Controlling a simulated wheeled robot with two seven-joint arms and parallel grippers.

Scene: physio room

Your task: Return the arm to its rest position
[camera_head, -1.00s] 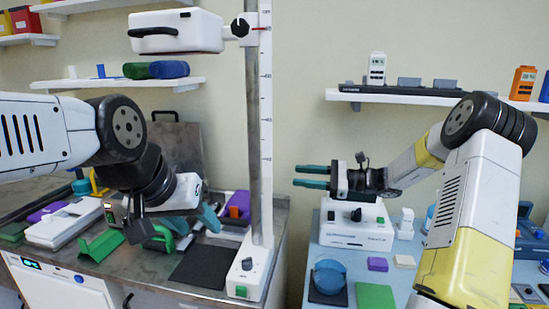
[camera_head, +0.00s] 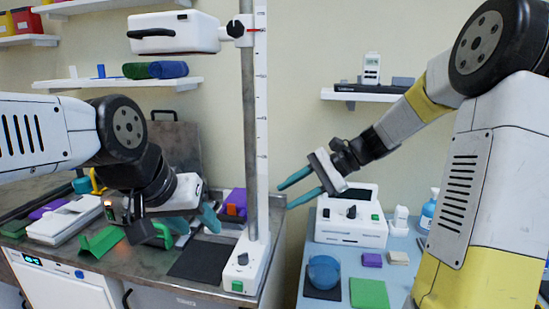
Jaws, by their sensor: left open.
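My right gripper (camera_head: 287,196) is in the middle of the head view, left of the white device on the blue table. Its two teal fingers point left and slightly down, with a gap between them and nothing held. My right arm rises from the lower right, bends at a large joint in the upper right and reaches down to the left. My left gripper (camera_head: 193,221) is low over the grey bench, pointing down and to the right. Its teal fingers are apart, and I see nothing held between them. Its wrist partly hides things behind it.
A metal column (camera_head: 250,130) with a white head unit (camera_head: 174,32) stands between the grippers. A wall shelf (camera_head: 370,95) is behind my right arm.

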